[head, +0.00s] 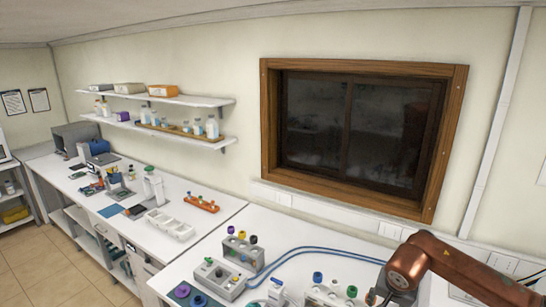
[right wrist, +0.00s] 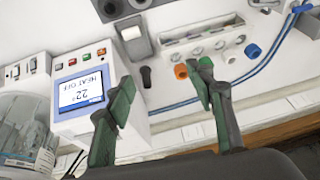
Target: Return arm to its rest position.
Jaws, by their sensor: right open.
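My right arm (head: 450,268), copper-coloured, comes in from the lower right corner in the head view, above the near bench. Its gripper is mostly cut off by the bottom edge there. In the right wrist view my right gripper (right wrist: 164,100) is open, with its two green-padded fingers wide apart and nothing held between them. The fingers hang over the white bench top, between a heater with a lit display (right wrist: 82,92) and a rack (right wrist: 202,40). My left gripper is not in view.
A grey rack with coloured caps (head: 243,253) and a grey device with knobs (head: 220,278) stand on the near bench. A clear vessel (right wrist: 28,135) stands left of the heater. An orange cap (right wrist: 181,71) is near the right finger.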

